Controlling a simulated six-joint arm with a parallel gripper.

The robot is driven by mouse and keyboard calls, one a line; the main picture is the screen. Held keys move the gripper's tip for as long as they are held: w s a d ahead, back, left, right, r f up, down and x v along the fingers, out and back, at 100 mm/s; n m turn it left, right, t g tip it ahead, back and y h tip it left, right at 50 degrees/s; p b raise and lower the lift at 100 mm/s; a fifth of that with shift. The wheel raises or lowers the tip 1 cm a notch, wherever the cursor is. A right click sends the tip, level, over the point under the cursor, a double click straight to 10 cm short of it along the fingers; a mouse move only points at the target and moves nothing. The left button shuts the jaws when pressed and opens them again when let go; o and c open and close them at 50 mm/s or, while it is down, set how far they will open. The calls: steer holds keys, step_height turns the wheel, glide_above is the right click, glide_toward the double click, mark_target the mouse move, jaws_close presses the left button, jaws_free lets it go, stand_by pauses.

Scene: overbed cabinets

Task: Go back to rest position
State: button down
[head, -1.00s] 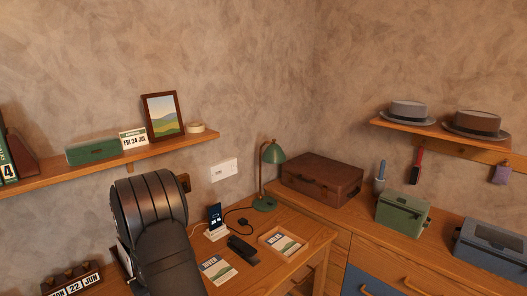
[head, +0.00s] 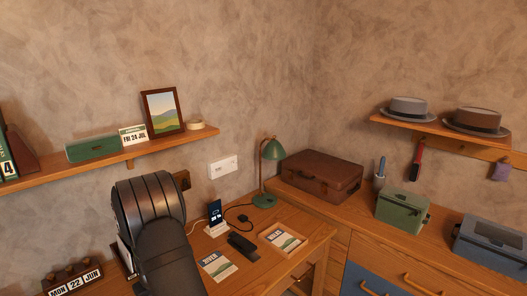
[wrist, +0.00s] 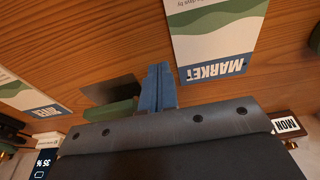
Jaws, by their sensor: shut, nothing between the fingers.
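My gripper (wrist: 157,88) shows in the wrist view with its blue fingers pressed together and nothing between them. It is over the wooden desk, and its height above the desk is hard to judge. In the head view my dark arm is at the lower left over the desk, and the gripper is hidden behind it. A card reading MARKET (wrist: 213,38) lies on the desk beside the fingers in the wrist view.
A phone on a stand (head: 215,214), a green lamp (head: 270,165), a dark object (head: 243,246), a card (head: 217,266) and a small tray (head: 264,234) are on the desk (head: 285,270). A shelf (head: 95,165) runs above at left. A block calendar (head: 73,281) is at lower left.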

step_height(320, 180, up, 5)
steer(key=f, duration=0.6)
steer(key=shift+s+a+f, duration=0.3)
steer(key=shift+s+f, duration=0.05)
steer(key=shift+f, duration=0.05)
steer(key=w+d, duration=0.5)
steer(key=shift+w, duration=0.2)
steer(key=c, duration=2.2)
jaws_free()
